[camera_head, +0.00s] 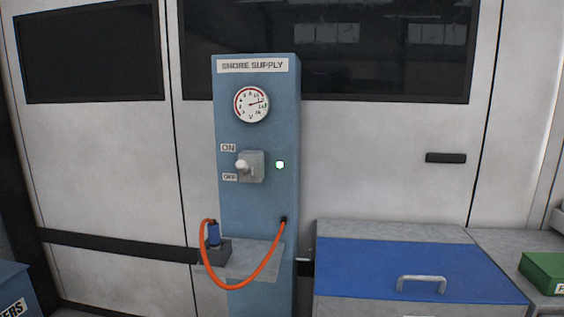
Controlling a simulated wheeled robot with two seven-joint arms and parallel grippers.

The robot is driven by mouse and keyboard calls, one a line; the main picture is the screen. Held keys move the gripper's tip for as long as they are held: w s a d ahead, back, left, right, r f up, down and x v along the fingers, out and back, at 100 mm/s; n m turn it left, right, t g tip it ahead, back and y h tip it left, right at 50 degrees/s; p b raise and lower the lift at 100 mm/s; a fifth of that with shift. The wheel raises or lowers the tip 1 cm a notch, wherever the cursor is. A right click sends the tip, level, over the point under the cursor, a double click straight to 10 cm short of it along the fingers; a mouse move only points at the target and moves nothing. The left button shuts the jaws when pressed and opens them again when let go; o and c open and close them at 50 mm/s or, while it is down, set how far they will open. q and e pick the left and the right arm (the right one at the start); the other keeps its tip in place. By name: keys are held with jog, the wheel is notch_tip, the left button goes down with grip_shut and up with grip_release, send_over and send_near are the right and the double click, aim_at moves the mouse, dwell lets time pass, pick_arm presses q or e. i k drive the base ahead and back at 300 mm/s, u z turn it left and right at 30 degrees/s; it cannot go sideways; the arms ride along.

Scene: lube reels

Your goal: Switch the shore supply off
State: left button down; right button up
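The blue shore supply post (258,213) stands in the middle, with a "SHORE SUPPLY" label (252,65) at its top. Its switch (251,167) is a grey box with a pale lever (242,165) sticking out toward the left. An "ON" label (228,147) is at its upper left and an "OFF" label (230,177) at its lower left. I cannot tell which way the lever is set. A small round lamp (280,165) right of the switch looks lit, whitish. The round gauge (251,104) above has its needle pointing right. Neither of my grippers is in view.
An orange cable (240,287) loops from the post to a blue plug (213,234) on a grey ledge (255,262). A blue-lidded chest (410,268) with a handle stands at right. A green box (545,270) is far right. The space before the switch looks clear.

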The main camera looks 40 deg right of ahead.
aim_at(241, 164)
jog(key=z, duration=1)
jog(key=i, duration=0.9)
jog(key=z, duration=0.7)
